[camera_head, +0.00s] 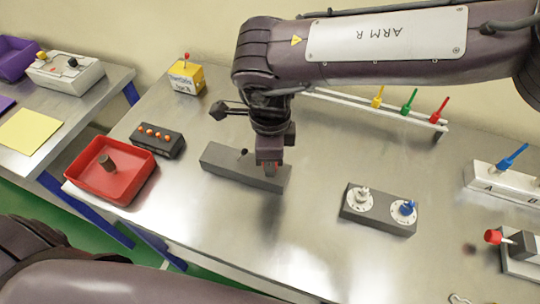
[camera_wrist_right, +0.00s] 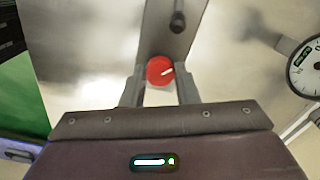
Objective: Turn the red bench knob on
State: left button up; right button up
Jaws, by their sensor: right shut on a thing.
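The red bench knob (camera_wrist_right: 160,71) is round with a white pointer line, which points to the right and slightly up in the right wrist view. It sits on a long grey block (camera_head: 222,164) in the middle of the bench. My right gripper (camera_head: 270,168) is lowered over the right part of that block. In the right wrist view its fingers (camera_wrist_right: 160,80) stand on either side of the red knob, shut on it. In the head view the gripper mostly hides the knob. My left arm shows at the bottom left, but its gripper is out of view.
A small black knob (camera_head: 243,152) stands on the same block. A two-dial box (camera_head: 377,225) is to the right, and a red tray (camera_head: 83,171) and a black box with orange buttons (camera_head: 171,149) to the left. The bench front is mostly clear.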

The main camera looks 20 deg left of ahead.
jog(key=shift+r, duration=0.15)
jog(key=o, duration=1)
jog(key=shift+c, duration=0.2)
notch_tip(320, 180, up, 8)
jog(key=shift+f+b, duration=0.15)
jog(key=shift+b, duration=0.35)
